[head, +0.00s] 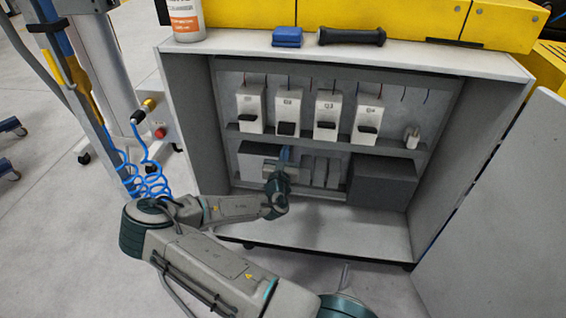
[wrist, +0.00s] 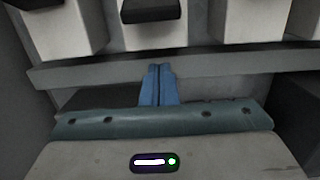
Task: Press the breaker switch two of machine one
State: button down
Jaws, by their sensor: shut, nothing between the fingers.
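Breaker two (head: 289,103) is a white box with a black switch (head: 287,128) at its lower front. It hangs second from the left in a row inside the open cabinet. My gripper (head: 285,151) is inside the cabinet, just below that switch, with its blue fingers shut and empty. A gap shows between fingertips and switch. The upper part of breaker two is out of the wrist view.
Breaker one (head: 249,100) is on the left, breaker three (head: 327,105) and breaker four (head: 368,110) on the right. A grey rail (head: 330,145) runs below them. A dark grey box (head: 383,182) sits lower right. The cabinet door (head: 505,200) stands open at right.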

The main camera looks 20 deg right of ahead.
aim_at(286, 129)
jog(key=r, duration=0.2)
jog(key=w+r, duration=0.1)
jog(key=r, duration=0.1)
jog(key=shift+d, duration=0.3)
jog(key=shift+a+r+p, duration=0.1)
jog(key=shift+a+p, duration=0.05)
jog(key=shift+p, duration=0.4)
